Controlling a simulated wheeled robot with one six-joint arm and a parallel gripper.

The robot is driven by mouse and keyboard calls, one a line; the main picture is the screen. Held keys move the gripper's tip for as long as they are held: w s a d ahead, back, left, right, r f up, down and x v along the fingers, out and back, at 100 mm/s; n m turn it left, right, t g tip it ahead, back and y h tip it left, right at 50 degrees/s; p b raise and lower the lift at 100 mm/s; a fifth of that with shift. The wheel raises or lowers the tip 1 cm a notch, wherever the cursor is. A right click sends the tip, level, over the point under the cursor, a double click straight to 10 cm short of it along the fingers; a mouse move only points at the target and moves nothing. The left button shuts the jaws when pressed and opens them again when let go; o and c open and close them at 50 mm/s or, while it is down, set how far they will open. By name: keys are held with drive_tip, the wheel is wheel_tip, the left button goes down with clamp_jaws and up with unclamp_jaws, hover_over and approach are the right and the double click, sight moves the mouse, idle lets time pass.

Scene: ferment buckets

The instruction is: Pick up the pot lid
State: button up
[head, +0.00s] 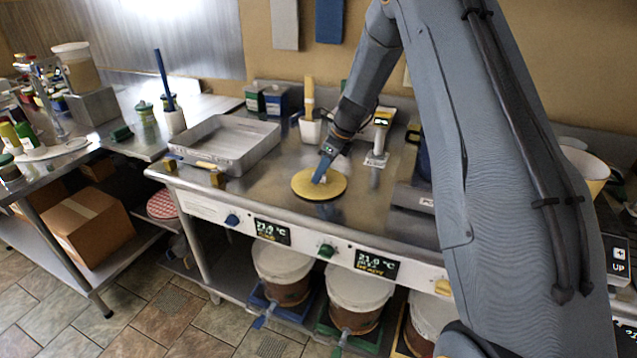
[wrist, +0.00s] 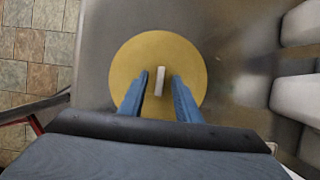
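The pot lid (head: 306,185) is a flat yellow disc lying on the steel counter, near its front edge. In the wrist view the lid (wrist: 140,60) fills the middle, with a pale upright handle (wrist: 160,80) at its centre. My gripper (head: 321,176) is down over the lid in the head view. In the wrist view its blue fingers (wrist: 160,77) stand apart on either side of the handle, with a gap on each side. The fingers hide part of the handle in the head view.
A shallow metal tray (head: 224,143) stands left of the lid on the counter. A white holder (head: 311,130) with a yellow-handled tool stands behind it. A small upright device (head: 381,135) stands behind right. Lidded buckets (head: 281,271) sit on the shelf below.

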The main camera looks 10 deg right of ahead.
clamp_jaws()
drive_tip(key=shift+r, duration=0.1)
